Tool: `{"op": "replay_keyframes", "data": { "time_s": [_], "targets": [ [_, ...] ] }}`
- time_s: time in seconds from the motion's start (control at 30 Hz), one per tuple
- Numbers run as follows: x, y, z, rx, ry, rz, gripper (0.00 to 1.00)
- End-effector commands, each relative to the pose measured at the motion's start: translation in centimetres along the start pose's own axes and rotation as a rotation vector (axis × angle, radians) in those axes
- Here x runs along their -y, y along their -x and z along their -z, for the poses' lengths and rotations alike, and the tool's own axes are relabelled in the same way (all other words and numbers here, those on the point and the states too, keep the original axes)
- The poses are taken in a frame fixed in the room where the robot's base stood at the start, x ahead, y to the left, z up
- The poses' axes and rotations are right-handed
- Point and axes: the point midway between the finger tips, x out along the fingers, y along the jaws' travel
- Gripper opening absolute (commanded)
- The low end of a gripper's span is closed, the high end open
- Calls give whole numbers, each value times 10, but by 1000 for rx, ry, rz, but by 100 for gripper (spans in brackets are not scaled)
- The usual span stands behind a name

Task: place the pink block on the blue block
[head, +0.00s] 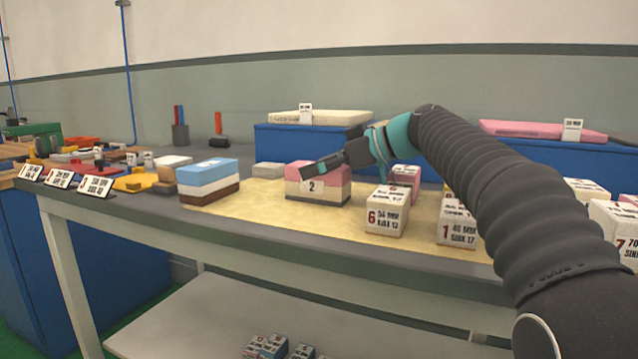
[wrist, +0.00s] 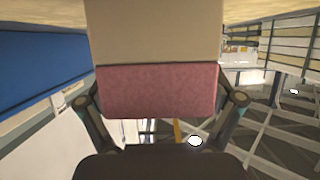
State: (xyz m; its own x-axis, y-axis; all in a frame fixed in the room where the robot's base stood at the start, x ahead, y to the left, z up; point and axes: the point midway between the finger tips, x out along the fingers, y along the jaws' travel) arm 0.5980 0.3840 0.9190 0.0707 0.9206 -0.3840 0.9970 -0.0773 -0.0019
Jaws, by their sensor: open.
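The pink block (head: 338,174) is the top layer of a stack in the middle of the tan mat, above a beige layer and a dark base. A tag marked "2" is on its front. The blue block (head: 207,166) tops another stack to the left, above white and brown layers. My gripper (head: 308,171) is at the pink block, its jaws open. In the wrist view the pink block (wrist: 158,92) lies between the two spread fingers (wrist: 160,84), with beige beyond it. Whether the fingers touch it, I cannot tell.
White numbered blocks, such as the one marked 6 (head: 387,211), stand right of the pink stack. A low grey block (head: 268,170) lies behind, between the stacks. Labelled cards (head: 62,178) and parts crowd the left. The tan mat (head: 250,207) is bare in front.

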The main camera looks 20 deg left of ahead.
Motion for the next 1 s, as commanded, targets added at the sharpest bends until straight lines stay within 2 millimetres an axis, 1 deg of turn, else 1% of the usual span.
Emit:
{"op": "replay_keyframes", "data": {
  "time_s": [0.2,0.27,0.3,0.37,0.4,0.43,0.53,0.57,0.8,1.0],
  "targets": [
    [0,-1,0,-1,1,-2,92],
    [0,-1,0,-1,1,-2,77],
    [0,-1,0,-1,1,-2,67],
    [0,-1,0,-1,1,-2,52],
    [0,-1,0,-1,1,-2,42],
    [0,-1,0,-1,1,-2,35],
    [0,-1,0,-1,1,-1,35],
    [0,-1,0,-1,1,-1,30],
    [0,0,2,-1,1,-1,30],
    [0,5,14,-2,3,-2,30]
  ]
}}
